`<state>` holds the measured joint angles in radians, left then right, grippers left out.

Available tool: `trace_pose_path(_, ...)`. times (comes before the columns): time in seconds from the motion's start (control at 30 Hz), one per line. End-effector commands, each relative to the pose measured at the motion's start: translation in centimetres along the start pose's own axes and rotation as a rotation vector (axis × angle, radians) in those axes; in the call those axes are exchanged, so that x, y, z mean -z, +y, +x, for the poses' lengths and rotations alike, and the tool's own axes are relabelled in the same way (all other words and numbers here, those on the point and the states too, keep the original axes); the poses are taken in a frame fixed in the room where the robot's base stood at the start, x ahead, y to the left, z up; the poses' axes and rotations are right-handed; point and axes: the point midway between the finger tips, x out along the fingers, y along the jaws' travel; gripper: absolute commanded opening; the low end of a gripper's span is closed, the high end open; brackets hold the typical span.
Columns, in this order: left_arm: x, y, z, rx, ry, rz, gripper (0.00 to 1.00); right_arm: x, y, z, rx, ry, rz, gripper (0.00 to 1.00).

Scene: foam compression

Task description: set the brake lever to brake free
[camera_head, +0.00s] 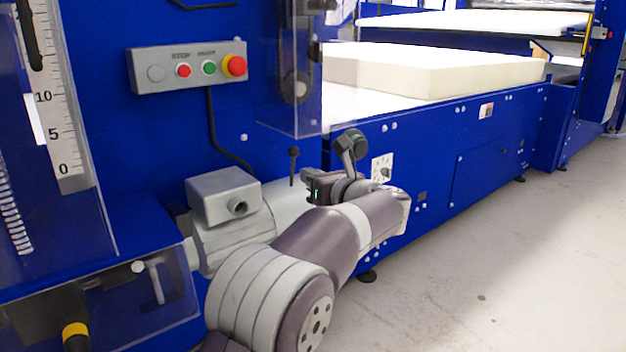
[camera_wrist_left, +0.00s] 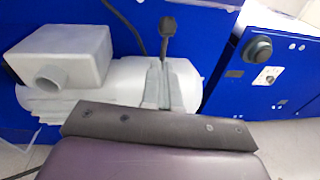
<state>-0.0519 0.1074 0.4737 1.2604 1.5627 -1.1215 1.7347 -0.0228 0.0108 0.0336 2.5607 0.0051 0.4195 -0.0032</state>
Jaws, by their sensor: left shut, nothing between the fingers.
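The brake lever (camera_head: 293,165), a thin dark stem with a black ball knob, stands roughly upright above the grey motor (camera_head: 275,208). In the left wrist view the lever (camera_wrist_left: 167,40) also points up, with its foot at a grey slotted part on the motor. My left gripper (camera_head: 312,188) is shut and empty, just right of and below the lever in the head view. Its dark body (camera_wrist_left: 150,128) crosses the lower wrist view. I see a gap between that body and the lever's knob. The fingertips are not clear. My right gripper is not in view.
A grey terminal box (camera_head: 223,195) sits on the motor. A round black knob (camera_head: 352,144) and a white dial plate (camera_head: 383,166) are on the blue panel to the right. A button box (camera_head: 190,68) hangs above. A foam block (camera_head: 430,75) lies behind. Open floor is at right.

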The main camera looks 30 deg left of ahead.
Motion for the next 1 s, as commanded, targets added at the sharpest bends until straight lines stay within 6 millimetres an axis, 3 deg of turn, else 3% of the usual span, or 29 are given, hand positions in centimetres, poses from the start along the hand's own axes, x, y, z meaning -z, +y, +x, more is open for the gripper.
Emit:
trace_pose_path(0.2, -1.0, 0.0, -5.2, 0.006, -0.001, 0.001, 0.0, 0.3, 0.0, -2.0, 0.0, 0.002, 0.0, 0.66)
trace_pose_path(0.43, -1.1, 0.0, -9.0, 0.004, -0.001, 0.001, 0.0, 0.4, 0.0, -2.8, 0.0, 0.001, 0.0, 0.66)
trace_pose_path(0.6, -1.0, 0.1, -9.9, 0.002, -0.001, 0.0, 0.0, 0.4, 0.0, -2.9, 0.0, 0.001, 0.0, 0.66)
trace_pose_path(1.0, -0.9, 0.1, -10.0, 0.002, 0.0, 0.0, 0.0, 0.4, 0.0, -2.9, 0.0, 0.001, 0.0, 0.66)
